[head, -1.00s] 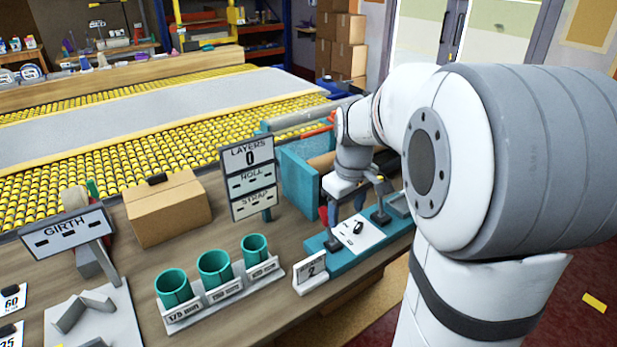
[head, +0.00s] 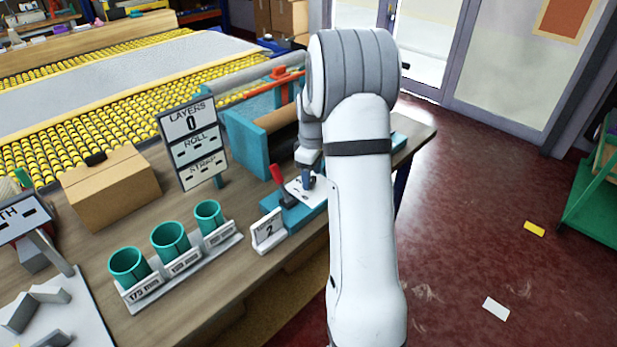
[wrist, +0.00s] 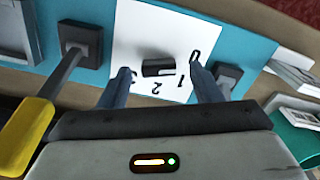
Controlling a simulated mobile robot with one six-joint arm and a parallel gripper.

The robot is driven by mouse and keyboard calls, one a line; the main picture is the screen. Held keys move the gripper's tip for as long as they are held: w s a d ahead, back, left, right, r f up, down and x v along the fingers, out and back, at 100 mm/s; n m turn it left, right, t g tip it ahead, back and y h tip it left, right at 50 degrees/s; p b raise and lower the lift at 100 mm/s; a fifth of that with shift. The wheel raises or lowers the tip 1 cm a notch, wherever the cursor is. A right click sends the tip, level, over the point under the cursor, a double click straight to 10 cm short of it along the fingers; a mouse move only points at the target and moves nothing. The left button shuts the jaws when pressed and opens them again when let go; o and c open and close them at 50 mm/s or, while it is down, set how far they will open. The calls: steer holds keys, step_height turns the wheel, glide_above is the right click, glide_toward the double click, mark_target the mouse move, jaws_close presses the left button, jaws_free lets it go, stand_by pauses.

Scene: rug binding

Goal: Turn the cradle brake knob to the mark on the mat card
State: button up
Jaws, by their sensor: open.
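The brake knob (wrist: 152,69) is a small black bar on a white dial plate (wrist: 135,30) marked 0, 1, 2 and 3. In the wrist view the bar lies nearly level; which number it points to I cannot tell. The plate (head: 296,189) sits on a teal base along the bench edge in the head view, its knob hidden by my gripper. My gripper (wrist: 160,73) is open, one finger on each side of the knob, with no clear contact. The mat card (head: 268,231) is a white stand showing 2, left of the dial plate.
A red-handled lever (head: 279,177) stands beside the plate. A yellow-handled lever (wrist: 27,136) is near my left finger in the wrist view. Teal cups (head: 170,240) in a rack, a cardboard box (head: 110,188) and a LAYERS 0 sign (head: 190,140) stand left.

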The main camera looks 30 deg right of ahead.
steer(key=shift+f, duration=0.6)
